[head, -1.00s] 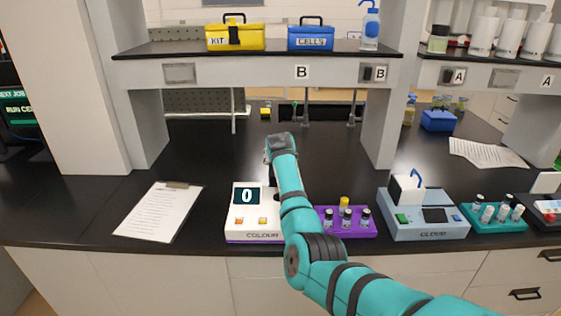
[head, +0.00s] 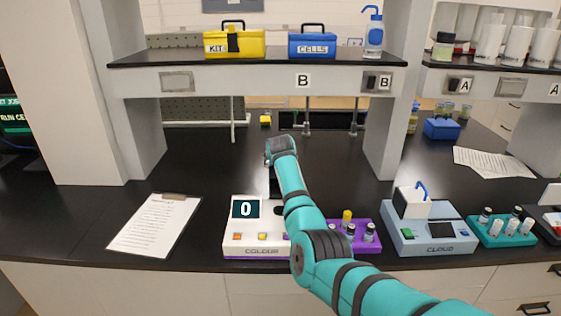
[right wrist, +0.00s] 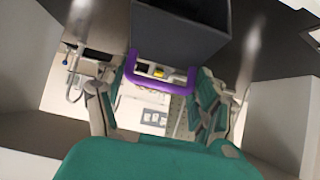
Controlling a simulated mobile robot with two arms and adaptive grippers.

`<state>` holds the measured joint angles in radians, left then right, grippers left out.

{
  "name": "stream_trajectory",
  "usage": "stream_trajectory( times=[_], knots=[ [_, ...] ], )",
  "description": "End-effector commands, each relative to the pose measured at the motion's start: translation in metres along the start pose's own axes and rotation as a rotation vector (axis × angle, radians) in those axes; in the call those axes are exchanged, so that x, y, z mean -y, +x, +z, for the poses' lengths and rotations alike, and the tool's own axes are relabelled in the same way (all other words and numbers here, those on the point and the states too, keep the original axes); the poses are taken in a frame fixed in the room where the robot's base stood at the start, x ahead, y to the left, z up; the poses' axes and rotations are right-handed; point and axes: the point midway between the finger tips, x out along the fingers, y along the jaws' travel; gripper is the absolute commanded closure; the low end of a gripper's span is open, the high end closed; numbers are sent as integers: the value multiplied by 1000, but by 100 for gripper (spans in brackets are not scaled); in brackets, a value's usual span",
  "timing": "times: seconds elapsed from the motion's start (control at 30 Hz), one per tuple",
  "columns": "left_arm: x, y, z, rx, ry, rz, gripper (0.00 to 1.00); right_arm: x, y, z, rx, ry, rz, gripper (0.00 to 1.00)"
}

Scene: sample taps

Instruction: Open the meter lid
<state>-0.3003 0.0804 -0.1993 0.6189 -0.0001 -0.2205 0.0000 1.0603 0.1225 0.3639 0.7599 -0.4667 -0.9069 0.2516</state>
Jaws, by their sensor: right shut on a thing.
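The colour meter (head: 246,238) is a white box with a purple base, a dark display reading 0 and coloured buttons. It stands near the bench's front edge, and my right arm hides its right part. In the right wrist view, a purple handle (right wrist: 155,85) is joined to a dark block (right wrist: 182,28), which looks like the meter's lid. My right gripper (right wrist: 160,92) has a finger at each side of this handle and is shut on it. In the head view, my arm mostly hides the gripper and lid, so I cannot tell the lid's angle. My left gripper is not in view.
A purple rack (head: 374,243) with capped vials stands right of the meter. Beyond it are the cloud meter (head: 432,241) and a teal vial rack (head: 484,238). A clipboard (head: 154,226) lies left. A shelf (head: 270,77) spans above. The bench behind the meter is mostly clear.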

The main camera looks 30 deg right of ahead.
Motion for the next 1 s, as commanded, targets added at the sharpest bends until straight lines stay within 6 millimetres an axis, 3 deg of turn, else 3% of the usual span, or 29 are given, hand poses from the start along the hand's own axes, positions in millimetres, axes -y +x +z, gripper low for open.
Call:
stream_trajectory(
  times=[0.13,0.17,0.27,0.67,1.0],
  knots=[
    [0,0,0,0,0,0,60,-3,-1,-3,-7,-1,4,87],
    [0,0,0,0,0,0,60,-3,-1,-3,-7,-1,4,26],
    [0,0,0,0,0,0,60,-2,0,-3,-6,-1,4,14],
    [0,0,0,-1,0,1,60,0,-5,-1,-2,-1,1,14],
    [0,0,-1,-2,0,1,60,-1,-50,-1,-6,-1,2,14]
  ],
)
